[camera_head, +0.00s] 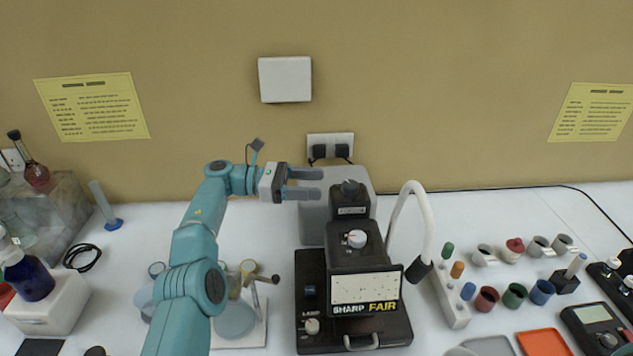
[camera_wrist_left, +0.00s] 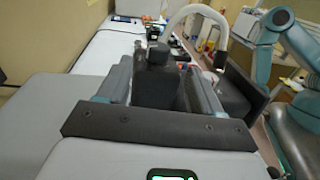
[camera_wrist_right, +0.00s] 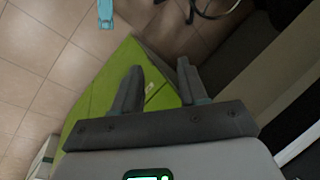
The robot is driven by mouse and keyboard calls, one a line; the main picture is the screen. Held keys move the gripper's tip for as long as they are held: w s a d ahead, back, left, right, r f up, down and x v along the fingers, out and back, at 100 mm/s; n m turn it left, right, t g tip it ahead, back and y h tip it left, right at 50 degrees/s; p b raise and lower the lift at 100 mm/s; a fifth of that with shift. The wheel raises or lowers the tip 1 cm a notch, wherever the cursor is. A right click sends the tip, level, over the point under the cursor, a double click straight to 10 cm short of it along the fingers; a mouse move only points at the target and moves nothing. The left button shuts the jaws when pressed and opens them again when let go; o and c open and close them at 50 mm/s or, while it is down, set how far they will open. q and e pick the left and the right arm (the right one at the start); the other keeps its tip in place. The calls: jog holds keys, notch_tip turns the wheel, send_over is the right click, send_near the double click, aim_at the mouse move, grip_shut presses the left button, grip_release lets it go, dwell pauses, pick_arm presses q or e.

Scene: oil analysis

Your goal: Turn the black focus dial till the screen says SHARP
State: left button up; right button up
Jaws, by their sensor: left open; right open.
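The black instrument (camera_head: 350,260) stands on the white bench, with a small black dial (camera_head: 350,187) on top. Its lit screen (camera_head: 365,289) shows dark specks, and the strip below reads SHARP in white and FAIR in yellow. In the left wrist view the instrument's dark top (camera_wrist_left: 157,88) lies beyond and between the fingers. My right gripper (camera_wrist_right: 160,72) is open and empty.
A white curved lamp neck (camera_head: 397,215) rises just right of the instrument. A grey box (camera_head: 312,215) stands behind it. Coloured cups (camera_head: 515,294) and a vial rack (camera_head: 448,295) are to the right. Below my right gripper is a green surface (camera_wrist_right: 115,85) above a tiled floor.

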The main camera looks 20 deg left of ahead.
pick_arm(q)
notch_tip(320, 180, up, 4)
jog(key=a+f+n+t+b, duration=0.1)
jog(key=a+n+t+b, duration=0.15)
jog(key=n, duration=1.05)
jog(key=n+t+y+b, duration=0.2)
jog(key=n+t+y, duration=0.45)
jog(key=n, duration=2.35)
send_near(344, 187)
jog(key=shift+h, duration=0.35)
jog(key=p+x, duration=0.2)
jog(key=x, duration=0.3)
jog(key=p+x, duration=0.1)
jog(key=x, duration=0.4)
jog(key=shift+w+f+p, duration=0.25)
jog(key=shift+p, duration=0.1)
